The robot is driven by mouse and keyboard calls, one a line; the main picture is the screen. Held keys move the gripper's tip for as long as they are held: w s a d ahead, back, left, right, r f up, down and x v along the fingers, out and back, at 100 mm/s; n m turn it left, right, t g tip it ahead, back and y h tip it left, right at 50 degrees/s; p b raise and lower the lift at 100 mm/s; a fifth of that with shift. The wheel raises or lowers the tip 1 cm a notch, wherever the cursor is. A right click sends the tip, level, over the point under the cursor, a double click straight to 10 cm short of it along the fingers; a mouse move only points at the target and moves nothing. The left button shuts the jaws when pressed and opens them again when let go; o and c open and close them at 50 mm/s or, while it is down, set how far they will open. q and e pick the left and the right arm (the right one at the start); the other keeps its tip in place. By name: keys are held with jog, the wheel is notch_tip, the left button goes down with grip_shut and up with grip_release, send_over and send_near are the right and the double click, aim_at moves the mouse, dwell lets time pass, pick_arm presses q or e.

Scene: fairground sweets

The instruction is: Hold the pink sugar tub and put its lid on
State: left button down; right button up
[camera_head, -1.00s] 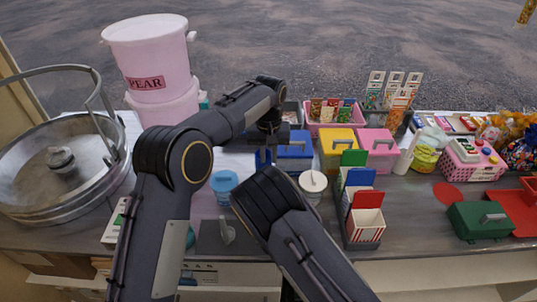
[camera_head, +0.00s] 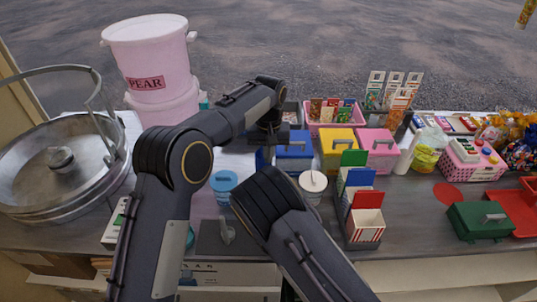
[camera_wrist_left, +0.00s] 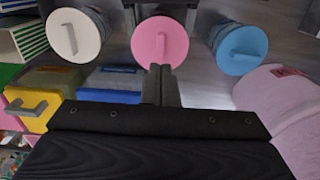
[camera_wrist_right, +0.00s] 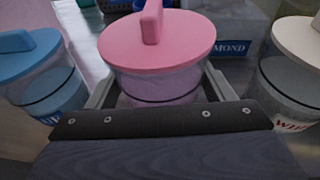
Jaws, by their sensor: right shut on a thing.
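The pink sugar tub (camera_wrist_right: 160,92) stands in the right wrist view between the fingers of my right gripper (camera_wrist_right: 158,90), which is shut around its body. The pink lid (camera_wrist_right: 150,50) with its upright handle lies level on top of the tub and appears seated. The lid also shows from above in the left wrist view (camera_wrist_left: 160,40). My left gripper (camera_wrist_left: 161,72) has its fingers together, apart from the lid's handle and beside the lid in that view. In the head view my left gripper (camera_head: 268,138) is near the blue box; the pink tub and right gripper are hidden behind my arm.
A blue-lidded tub (camera_head: 223,181) and a white-lidded tub (camera_head: 313,182) flank the pink one. A blue box (camera_head: 295,150), a yellow box (camera_head: 340,142) and striped cartons (camera_head: 365,222) stand to the right. A large metal pan (camera_head: 60,160) and pink buckets (camera_head: 150,60) fill the left.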

jog(key=shift+r, duration=0.15)
pick_arm(q)
jog(key=shift+f, duration=2.65)
jog(key=shift+r, duration=2.65)
jog(key=shift+f+b, duration=0.5)
jog(key=shift+f, duration=0.05)
pick_arm(e)
jog(key=shift+f, duration=0.4)
